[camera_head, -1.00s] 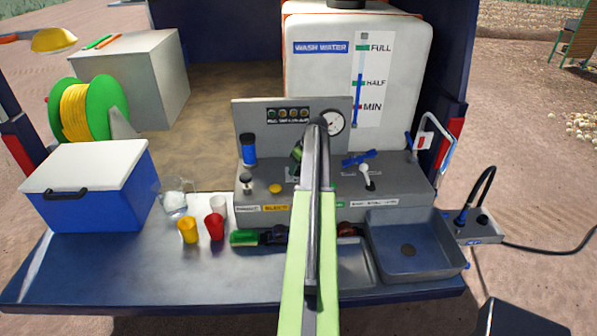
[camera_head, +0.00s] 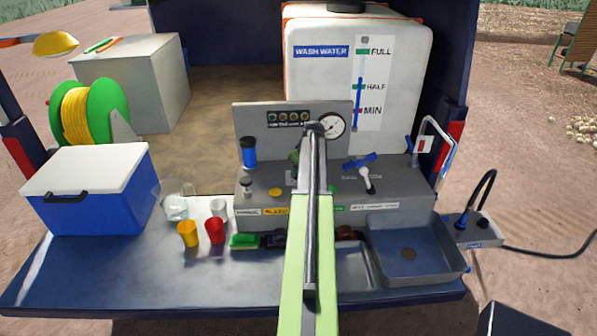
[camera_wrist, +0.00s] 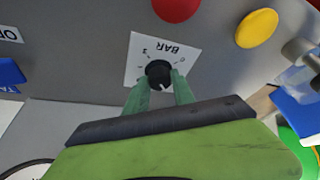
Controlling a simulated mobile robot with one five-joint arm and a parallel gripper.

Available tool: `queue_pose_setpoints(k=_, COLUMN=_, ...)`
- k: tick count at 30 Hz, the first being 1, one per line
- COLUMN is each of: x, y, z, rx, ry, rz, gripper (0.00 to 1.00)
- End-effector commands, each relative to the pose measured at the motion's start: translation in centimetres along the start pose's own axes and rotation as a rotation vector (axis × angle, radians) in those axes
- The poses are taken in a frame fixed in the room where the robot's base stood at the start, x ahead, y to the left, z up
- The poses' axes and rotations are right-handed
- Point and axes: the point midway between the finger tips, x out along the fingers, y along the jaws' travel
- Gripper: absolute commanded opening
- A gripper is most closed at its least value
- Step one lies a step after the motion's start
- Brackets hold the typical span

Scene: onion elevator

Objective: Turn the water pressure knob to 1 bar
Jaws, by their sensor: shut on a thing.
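The water pressure knob (camera_wrist: 159,74) is a small black dial with a pale pointer on a white plate marked BAR (camera_wrist: 137,62). In the wrist view its two green fingers reach the knob from either side, and my gripper (camera_wrist: 160,88) is shut on it. The pointer aims toward the lower side of the picture; its exact reading is too small to tell. In the head view my arm hides the knob. The round pressure gauge (camera_head: 332,125) shows on the back panel, its needle too small to read.
A red button (camera_wrist: 175,8) and a yellow button (camera_wrist: 257,28) sit near the knob.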

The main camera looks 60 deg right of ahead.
Motion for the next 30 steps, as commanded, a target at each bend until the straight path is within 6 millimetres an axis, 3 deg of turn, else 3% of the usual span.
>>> queue_pose_setpoints(k=3, x=0.0, y=0.0, z=0.1, rx=0.0, ry=-0.002, rz=-0.001, gripper=0.0)
queue_pose_setpoints(k=4, x=0.0, y=0.0, z=0.1, rx=0.0, ry=-0.002, rz=-0.001, gripper=0.34)
queue_pose_setpoints(k=8, x=0.0, y=0.0, z=0.1, rx=0.0, ry=-0.002, rz=-0.001, gripper=0.51)
queue_pose_setpoints(k=20, x=-0.5, y=0.0, z=0.0, rx=-0.001, ry=-0.001, rz=-0.001, gripper=0.52)
queue_pose_setpoints(k=26, x=-3.4, y=0.0, z=-0.2, rx=-0.001, ry=-0.001, rz=-0.001, gripper=0.52)
queue_pose_setpoints(k=30, x=-6.8, y=-0.1, z=-0.3, rx=-0.001, ry=-0.001, rz=-0.001, gripper=0.52)
